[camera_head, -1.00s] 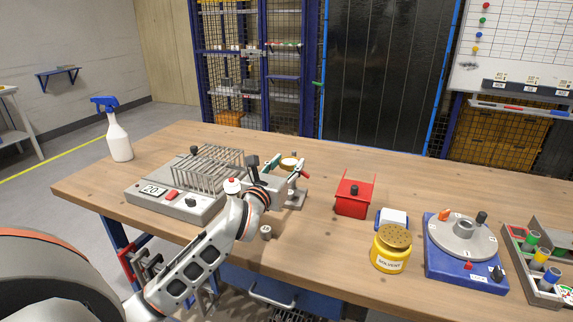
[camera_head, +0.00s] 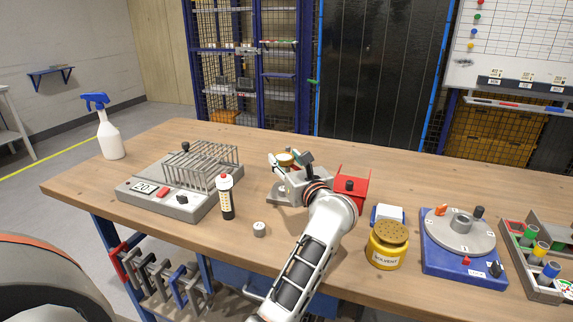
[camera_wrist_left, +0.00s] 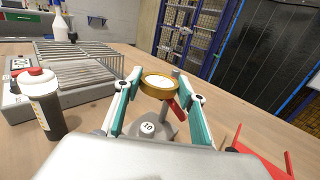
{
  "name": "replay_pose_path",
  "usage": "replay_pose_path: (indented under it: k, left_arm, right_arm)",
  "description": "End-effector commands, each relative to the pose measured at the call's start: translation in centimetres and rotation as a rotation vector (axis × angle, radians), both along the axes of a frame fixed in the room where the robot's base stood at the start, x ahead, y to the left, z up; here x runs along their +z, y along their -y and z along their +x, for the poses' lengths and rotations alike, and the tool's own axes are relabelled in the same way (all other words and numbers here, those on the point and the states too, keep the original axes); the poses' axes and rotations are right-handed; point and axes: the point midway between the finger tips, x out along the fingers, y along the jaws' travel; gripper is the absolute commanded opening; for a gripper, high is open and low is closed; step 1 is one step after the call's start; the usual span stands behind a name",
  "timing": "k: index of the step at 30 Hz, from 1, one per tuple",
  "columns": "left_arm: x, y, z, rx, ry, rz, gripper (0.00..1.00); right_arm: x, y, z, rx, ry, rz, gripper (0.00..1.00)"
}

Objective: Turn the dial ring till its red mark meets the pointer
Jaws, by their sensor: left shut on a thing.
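The dial ring (camera_wrist_left: 151,87) is a brass-coloured ring around a pale face, on a grey stand (camera_head: 289,196). In the head view the ring (camera_head: 284,158) shows small, behind my left gripper (camera_head: 289,163). In the left wrist view my left gripper (camera_wrist_left: 163,85) has its teal fingers on either side of the ring and is shut on it. A red lever-like part (camera_wrist_left: 176,110) shows just below the ring. I cannot make out the red mark or the pointer. My right gripper is not in view.
A rack unit (camera_head: 160,200) and a dark bottle (camera_head: 226,198) stand to the left. A small cylinder (camera_head: 259,230) is near the front edge. A red holder (camera_head: 353,186), a yellow solvent jar (camera_head: 388,247) and a blue-based turntable (camera_head: 462,262) stand to the right.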

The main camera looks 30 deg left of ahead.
Motion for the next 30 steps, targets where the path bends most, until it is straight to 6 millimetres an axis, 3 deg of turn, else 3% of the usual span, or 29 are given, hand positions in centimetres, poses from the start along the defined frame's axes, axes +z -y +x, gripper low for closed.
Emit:
replay_pose_path:
  k: [1,12,27,28,30]
  left_arm:
    - [-0.7,0.2,0.3,0.029,-0.007,-0.004,0.18]
    - [-0.3,0.1,0.4,0.172,-0.004,0.001,0.18]
    - [-0.1,0.0,0.3,0.192,-0.003,0.001,0.18]
    - [-0.1,0.0,0.3,0.192,-0.004,0.002,0.42]
    - [-0.1,0.0,0.3,0.192,-0.003,0.001,0.57]
  right_arm:
    - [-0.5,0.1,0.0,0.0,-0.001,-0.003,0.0]
    - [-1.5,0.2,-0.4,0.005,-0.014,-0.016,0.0]
    - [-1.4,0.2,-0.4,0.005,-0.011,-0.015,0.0]
    - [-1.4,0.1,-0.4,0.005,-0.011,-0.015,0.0]
    - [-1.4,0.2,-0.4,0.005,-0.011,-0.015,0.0]
